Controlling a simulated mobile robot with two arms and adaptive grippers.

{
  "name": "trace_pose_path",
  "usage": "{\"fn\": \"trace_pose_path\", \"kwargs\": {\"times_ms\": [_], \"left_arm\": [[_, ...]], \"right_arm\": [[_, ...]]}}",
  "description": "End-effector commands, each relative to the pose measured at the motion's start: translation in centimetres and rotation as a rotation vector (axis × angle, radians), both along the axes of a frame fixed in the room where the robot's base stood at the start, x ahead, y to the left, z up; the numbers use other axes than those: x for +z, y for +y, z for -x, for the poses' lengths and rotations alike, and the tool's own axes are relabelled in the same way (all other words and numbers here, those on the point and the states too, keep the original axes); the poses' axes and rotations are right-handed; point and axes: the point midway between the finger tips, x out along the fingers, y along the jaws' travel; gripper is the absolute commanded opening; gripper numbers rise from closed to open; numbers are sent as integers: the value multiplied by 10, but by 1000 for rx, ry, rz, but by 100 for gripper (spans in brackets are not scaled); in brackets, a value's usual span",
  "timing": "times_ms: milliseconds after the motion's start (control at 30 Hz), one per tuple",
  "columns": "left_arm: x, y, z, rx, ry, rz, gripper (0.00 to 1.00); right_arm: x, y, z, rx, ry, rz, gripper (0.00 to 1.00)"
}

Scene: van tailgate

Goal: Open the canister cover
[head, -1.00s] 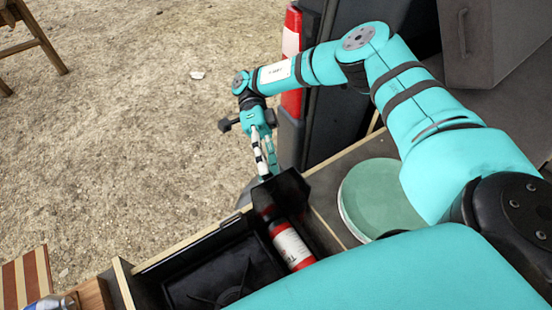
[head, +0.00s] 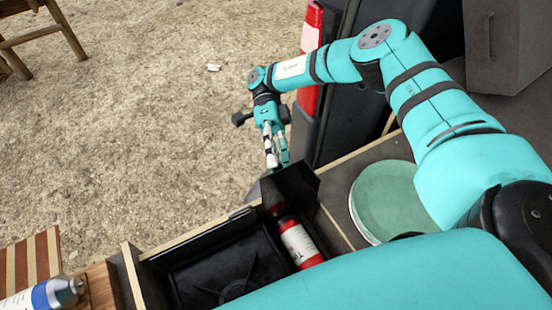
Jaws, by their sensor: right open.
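A red canister (head: 299,243) with a white label lies in the narrow right-hand part of a black bin. A black cover (head: 290,186) stands tilted up at the far end of the canister, leaving most of the canister's body exposed. My right gripper (head: 277,163) is open and points down just behind the cover's far side. Its fingertips are close to the cover's edge; I cannot tell whether they touch it. My left gripper is not in view.
A black tray (head: 200,262) lies left of the canister. A round green lid (head: 388,200) sits to the right. A bottle (head: 45,296) and a striped board (head: 30,262) are at lower left. A dark panel with a red-white strip (head: 310,60) rises behind the arm.

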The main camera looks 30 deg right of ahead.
Motion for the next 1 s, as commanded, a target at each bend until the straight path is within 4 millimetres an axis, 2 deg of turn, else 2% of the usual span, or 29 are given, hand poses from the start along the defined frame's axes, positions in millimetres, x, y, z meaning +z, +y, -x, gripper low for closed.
{"fn": "trace_pose_path", "kwargs": {"times_ms": [167, 500, 700, 1000], "left_arm": [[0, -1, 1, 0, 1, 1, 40], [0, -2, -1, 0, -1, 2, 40], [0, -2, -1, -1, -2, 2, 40], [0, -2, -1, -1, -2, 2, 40]], "right_arm": [[16, 0, -1, 0, -3, -2, 45], [82, 1, 0, 5, -4, 3, 45], [97, 2, 0, 3, -2, 2, 45], [100, 1, 0, 0, -1, 1, 45]]}}
